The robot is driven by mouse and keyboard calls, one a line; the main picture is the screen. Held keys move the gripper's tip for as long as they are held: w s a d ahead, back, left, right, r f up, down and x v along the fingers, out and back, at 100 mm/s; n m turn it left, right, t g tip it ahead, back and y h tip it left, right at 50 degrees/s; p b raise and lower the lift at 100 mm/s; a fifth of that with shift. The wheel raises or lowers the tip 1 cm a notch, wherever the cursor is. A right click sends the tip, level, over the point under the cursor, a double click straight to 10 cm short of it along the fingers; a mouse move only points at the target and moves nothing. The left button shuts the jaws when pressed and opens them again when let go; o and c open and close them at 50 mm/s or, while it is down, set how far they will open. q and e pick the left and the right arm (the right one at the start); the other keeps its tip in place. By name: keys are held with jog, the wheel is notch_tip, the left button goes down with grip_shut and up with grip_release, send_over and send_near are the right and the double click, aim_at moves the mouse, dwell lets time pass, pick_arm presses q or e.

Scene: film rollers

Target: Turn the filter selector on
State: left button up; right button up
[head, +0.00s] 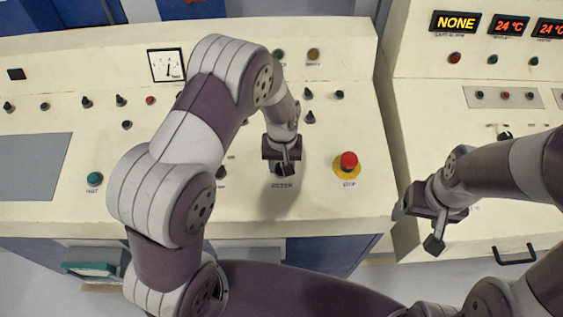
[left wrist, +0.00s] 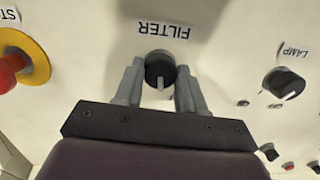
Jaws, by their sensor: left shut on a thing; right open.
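The filter selector (left wrist: 160,69) is a black round knob under an upside-down FILTER label (left wrist: 163,29) in the left wrist view. Its white pointer line faces the bottom of that picture, away from the label. My left gripper (left wrist: 160,84) has one grey finger on each side of the knob and is shut on it. In the head view my left gripper (head: 283,163) is down at the panel and mostly covers the knob. My right gripper (head: 428,225) is open and empty, near the front edge of the right console.
A red stop button (head: 348,161) on a yellow base stands just right of my left gripper. The lamp knob (left wrist: 284,83) is nearby. A display (head: 455,22) reads NONE. A green button (head: 94,179) and several small knobs lie further left.

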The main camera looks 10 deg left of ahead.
pick_arm(q)
jog(key=m, duration=0.4)
jog(key=shift+r+y, duration=0.15)
jog(key=shift+y, duration=0.15)
jog(key=shift+w+d+m+p, duration=0.1)
jog(key=shift+m+p, duration=0.4)
jog(key=shift+m, duration=1.5)
jog(key=o, duration=0.9)
jog(key=shift+o, duration=0.8)
notch_tip(320, 180, up, 13)
jog(key=b, duration=0.2)
jog(key=shift+s+d+f, duration=0.2)
jog(key=shift+d, duration=0.2)
